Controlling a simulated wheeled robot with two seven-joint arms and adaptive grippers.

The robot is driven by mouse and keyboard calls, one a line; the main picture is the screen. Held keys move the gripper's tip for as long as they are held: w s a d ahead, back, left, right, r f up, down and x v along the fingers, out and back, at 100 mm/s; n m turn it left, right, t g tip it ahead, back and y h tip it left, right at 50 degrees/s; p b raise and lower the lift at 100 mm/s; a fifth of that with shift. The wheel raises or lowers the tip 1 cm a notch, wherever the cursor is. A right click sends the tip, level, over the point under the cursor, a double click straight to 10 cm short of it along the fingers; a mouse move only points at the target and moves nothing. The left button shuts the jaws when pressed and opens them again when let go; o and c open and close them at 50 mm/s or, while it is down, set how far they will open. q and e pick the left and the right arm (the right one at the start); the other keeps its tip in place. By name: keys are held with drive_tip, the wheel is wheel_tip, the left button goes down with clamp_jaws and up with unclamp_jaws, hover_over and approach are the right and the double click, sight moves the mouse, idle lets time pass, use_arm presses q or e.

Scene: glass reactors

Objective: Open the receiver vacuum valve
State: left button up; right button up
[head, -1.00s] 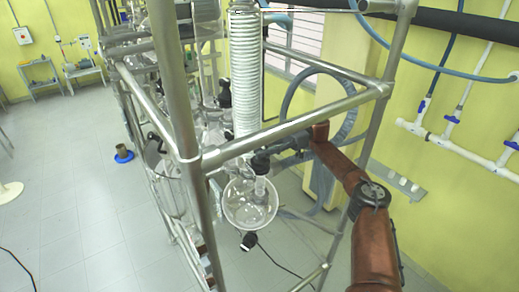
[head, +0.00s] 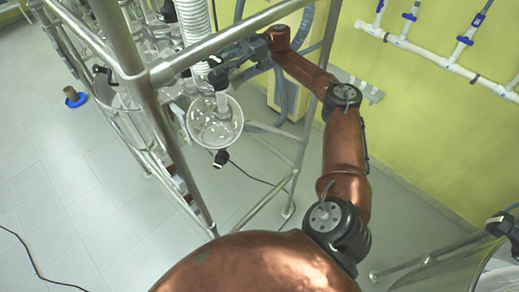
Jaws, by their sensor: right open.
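The round glass receiver flask (head: 214,126) hangs inside the metal frame, with a dark fitting on its neck and a black outlet (head: 221,158) below it. My right arm reaches in from the right, through the frame. My right gripper (head: 222,70) is open at the dark fitting on top of the flask. The vacuum valve cannot be told apart from the dark gripper fingers there, and I cannot tell whether they touch it. My left gripper is not in view.
A steel frame rail (head: 232,36) runs just above my right gripper, and a thick post (head: 128,60) stands to its left. A grey hose (head: 290,85) hangs behind my arm. White wall pipes with blue valves (head: 460,48) are at right.

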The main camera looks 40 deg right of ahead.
drive_tip(key=shift+s+m+t+h, duration=0.1)
drive_tip(key=shift+m+t+h, duration=0.55)
drive_tip(key=shift+m+t, duration=0.9)
drive_tip(key=shift+s+m+t+h, duration=0.1)
drive_tip(key=shift+m+t+h, duration=0.7)
drive_tip(key=shift+t, duration=1.35)
drive_tip(key=shift+w+f+m+t+h, duration=0.1)
drive_tip(key=shift+w+m+t+h, duration=0.05)
drive_tip(key=shift+m+t+h, duration=1.85)
drive_tip(key=shift+m+t+h, duration=0.65)
drive_tip(key=shift+m+t, duration=0.1)
drive_tip(key=shift+t, duration=0.15)
drive_tip(key=shift+m+t+h, duration=0.4)
drive_tip(key=shift+m+h, duration=0.1)
drive_tip(key=shift+h, duration=0.2)
drive_tip(key=shift+m+t+h, duration=0.3)
drive_tip(key=shift+h, duration=0.1)
